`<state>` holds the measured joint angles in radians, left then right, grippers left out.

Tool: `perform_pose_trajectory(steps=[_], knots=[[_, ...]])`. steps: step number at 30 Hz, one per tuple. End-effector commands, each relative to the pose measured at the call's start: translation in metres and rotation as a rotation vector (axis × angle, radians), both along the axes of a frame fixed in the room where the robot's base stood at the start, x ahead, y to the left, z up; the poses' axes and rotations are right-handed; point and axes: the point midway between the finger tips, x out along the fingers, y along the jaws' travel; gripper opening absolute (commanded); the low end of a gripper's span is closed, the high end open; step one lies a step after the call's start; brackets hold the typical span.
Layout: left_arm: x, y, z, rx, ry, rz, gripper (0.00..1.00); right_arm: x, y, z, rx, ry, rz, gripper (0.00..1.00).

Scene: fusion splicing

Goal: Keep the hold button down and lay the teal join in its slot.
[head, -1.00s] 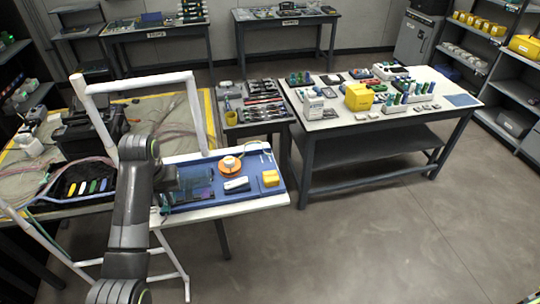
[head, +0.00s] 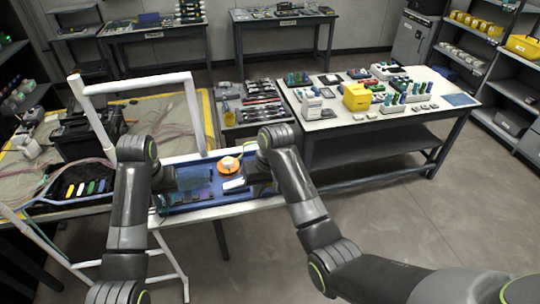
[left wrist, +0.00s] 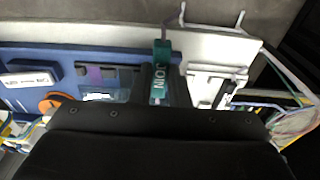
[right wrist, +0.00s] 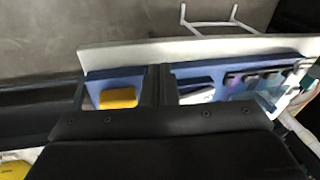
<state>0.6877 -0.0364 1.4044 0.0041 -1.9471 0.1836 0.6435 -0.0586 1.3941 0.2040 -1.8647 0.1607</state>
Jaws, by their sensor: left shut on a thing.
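The teal join (left wrist: 160,72), lettered JOIN, stands between the fingers of my left gripper (left wrist: 161,88) in the left wrist view, with its far end showing beyond them. The left gripper is shut on it, over the blue board (left wrist: 125,58). My right gripper (right wrist: 161,85) has its fingers together and empty above the blue board, between a yellow block (right wrist: 118,97) and a white device (right wrist: 196,95). A dark slotted holder (left wrist: 108,73) lies beside the join in the left wrist view. I cannot pick out the hold button or tell which slot is the join's.
An orange disc (head: 228,168) with a white top sits on the board between my arms. A white fixture (left wrist: 205,86) is close beside the join. A white pipe frame (head: 197,110) rises behind my left arm. Loose cables (left wrist: 290,85) lie at one side.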

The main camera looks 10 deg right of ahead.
Motion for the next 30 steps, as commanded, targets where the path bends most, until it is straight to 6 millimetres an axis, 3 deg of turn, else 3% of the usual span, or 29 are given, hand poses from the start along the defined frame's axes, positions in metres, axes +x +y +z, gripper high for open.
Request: perform_pose_trajectory(steps=[3,9,20,30], knots=[[0.000,0.000,0.000,0.000,0.000,0.000,0.00,0.028,-0.023,0.037,-0.103,-0.099,-0.059,0.00],[0.000,0.000,0.000,0.000,0.000,0.000,0.00,0.046,-0.042,0.068,-0.186,-0.175,-0.119,0.00],[0.000,0.000,0.000,0.000,0.000,0.000,0.00,0.048,-0.045,0.035,-0.197,-0.183,-0.127,0.00],[0.000,0.000,0.000,0.000,0.000,0.000,0.00,0.048,-0.045,0.032,-0.196,-0.184,-0.126,0.00]])
